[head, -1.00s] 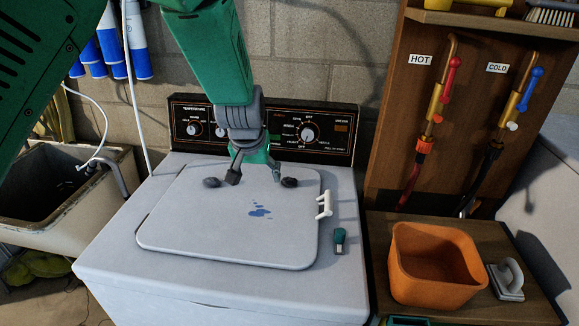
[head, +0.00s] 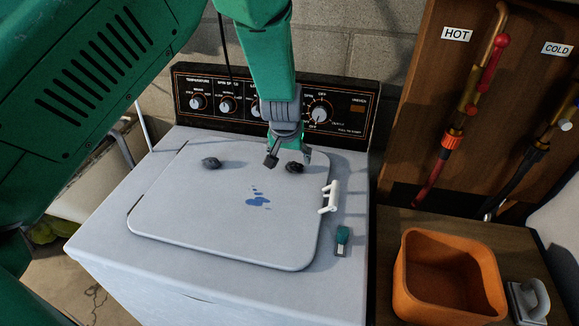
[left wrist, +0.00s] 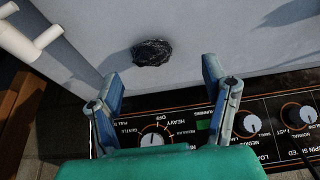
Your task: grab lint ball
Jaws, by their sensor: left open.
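Two dark grey lint balls lie on the white washer lid (head: 190,215). The left lint ball (head: 211,163) sits apart near the back of the lid. The right lint ball (head: 294,167) is by the fingers of my left gripper (head: 288,158), which points down and is open. In the left wrist view the lint ball (left wrist: 152,52) lies ahead of the fingertips, roughly between their lines, with nothing held in the open gripper (left wrist: 162,74). My right gripper is not in view.
The washer's control panel (head: 350,108) rises behind the lid. A white handle (head: 330,197) and a small teal item (head: 342,240) are at the lid's right. An orange bin (head: 447,278) stands on a wooden surface at right.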

